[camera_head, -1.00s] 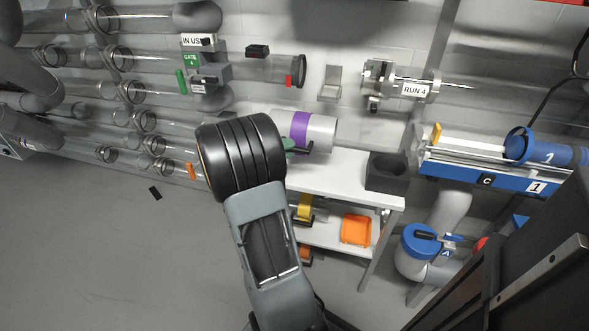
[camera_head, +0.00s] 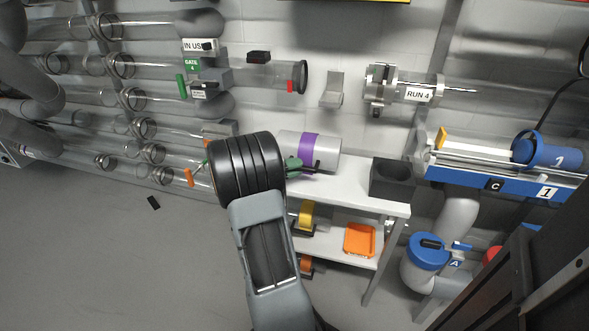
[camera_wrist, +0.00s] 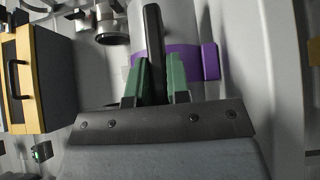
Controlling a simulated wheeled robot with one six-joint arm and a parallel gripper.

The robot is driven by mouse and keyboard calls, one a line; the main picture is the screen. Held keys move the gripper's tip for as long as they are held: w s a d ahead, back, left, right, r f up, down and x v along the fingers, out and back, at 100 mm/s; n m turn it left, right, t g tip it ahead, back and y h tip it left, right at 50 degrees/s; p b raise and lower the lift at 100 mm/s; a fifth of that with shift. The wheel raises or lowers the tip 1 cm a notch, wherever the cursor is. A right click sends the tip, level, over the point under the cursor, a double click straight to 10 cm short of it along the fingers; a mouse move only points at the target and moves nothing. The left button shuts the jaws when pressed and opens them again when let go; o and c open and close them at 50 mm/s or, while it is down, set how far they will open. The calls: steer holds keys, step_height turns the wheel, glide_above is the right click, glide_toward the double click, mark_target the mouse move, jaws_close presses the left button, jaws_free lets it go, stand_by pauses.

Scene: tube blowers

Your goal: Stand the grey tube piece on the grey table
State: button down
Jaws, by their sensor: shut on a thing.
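The grey tube piece (camera_head: 328,153) is a pale cylinder with a purple band (camera_head: 309,154). It lies sideways in the head view, over the back of the pale grey table (camera_head: 345,190). I cannot tell whether it touches the tabletop. My gripper (camera_head: 293,163) shows green fingers beside the band, partly behind my wrist. In the wrist view my gripper (camera_wrist: 160,80) is shut on a black bar (camera_wrist: 153,40) in front of the tube. The purple band (camera_wrist: 190,62) crosses behind the fingers, with a tab at its right.
A dark open box (camera_head: 391,180) stands at the table's right end. An orange tray (camera_head: 360,240) and a yellow-banded piece (camera_head: 306,215) are on the shelf below. A blue bench (camera_head: 470,178) is at the right. Clear tubes run along the wall behind.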

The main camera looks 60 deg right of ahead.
steer(key=c, duration=1.5)
jaws_free()
steer(key=shift+f, duration=0.1)
steer(key=o, duration=0.4)
